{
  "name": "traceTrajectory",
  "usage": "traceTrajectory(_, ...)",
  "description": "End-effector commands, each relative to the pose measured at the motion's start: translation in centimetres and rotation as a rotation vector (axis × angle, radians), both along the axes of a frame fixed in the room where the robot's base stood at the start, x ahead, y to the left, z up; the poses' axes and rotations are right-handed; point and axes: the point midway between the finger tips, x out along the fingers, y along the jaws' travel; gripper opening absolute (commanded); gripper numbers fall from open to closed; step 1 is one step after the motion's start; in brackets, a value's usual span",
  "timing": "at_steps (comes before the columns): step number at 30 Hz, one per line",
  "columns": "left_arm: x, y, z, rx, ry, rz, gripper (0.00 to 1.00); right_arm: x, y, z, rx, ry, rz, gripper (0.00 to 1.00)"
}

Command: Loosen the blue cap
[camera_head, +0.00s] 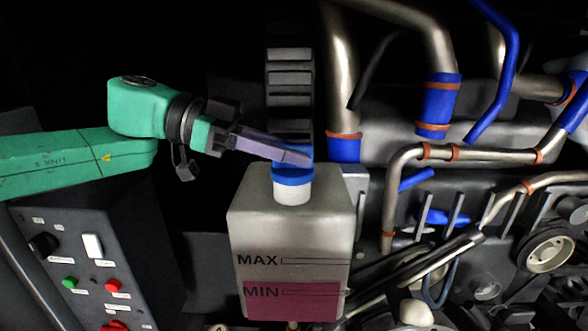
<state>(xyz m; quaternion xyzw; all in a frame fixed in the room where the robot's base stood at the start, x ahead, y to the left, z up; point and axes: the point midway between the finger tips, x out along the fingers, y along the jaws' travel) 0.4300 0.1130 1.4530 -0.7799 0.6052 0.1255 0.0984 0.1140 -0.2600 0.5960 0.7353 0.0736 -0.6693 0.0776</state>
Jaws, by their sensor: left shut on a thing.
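The blue cap (292,176) sits on the white neck (291,192) of a translucent white tank (290,230). The tank carries MAX and MIN marks, and pink liquid stands at about the MIN mark. My left gripper (294,156) comes in from the left, its long grey fingers reaching over the cap. It is shut on the blue cap, and the fingers hide part of the cap's top. My right gripper is not in view.
A dark control box (95,255) with buttons stands at the lower left, below my left arm. Metal pipes (342,70) with blue hoses (437,105) fill the right side. A ribbed dark column (290,90) rises behind the cap. The upper left is dark.

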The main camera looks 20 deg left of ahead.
Motion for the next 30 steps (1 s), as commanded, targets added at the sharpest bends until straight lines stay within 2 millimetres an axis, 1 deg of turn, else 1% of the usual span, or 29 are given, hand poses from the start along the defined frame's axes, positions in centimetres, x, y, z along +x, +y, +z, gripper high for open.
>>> traceTrajectory(4, 0.0, 0.0, -0.4, 0.002, -0.001, 0.056, 0.00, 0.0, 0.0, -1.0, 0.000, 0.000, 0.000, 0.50)
traceTrajectory(11, -0.1, 0.0, -0.4, 0.004, -0.004, 0.194, 0.00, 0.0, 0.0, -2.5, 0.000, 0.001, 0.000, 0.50)
traceTrajectory(19, -0.2, -0.1, -0.4, 0.006, -0.005, 0.403, 0.00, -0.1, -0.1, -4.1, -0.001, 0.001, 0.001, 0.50)
traceTrajectory(22, -0.2, 0.0, -0.3, 0.005, -0.003, 0.499, 0.00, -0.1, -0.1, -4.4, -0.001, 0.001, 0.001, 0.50)
traceTrajectory(24, -0.1, 0.0, -0.2, 0.002, -0.001, 0.527, 0.00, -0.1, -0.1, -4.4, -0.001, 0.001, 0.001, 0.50)
traceTrajectory(30, -0.1, 0.0, -0.1, 0.001, 0.002, 0.529, 0.00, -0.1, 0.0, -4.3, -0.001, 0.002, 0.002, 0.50)
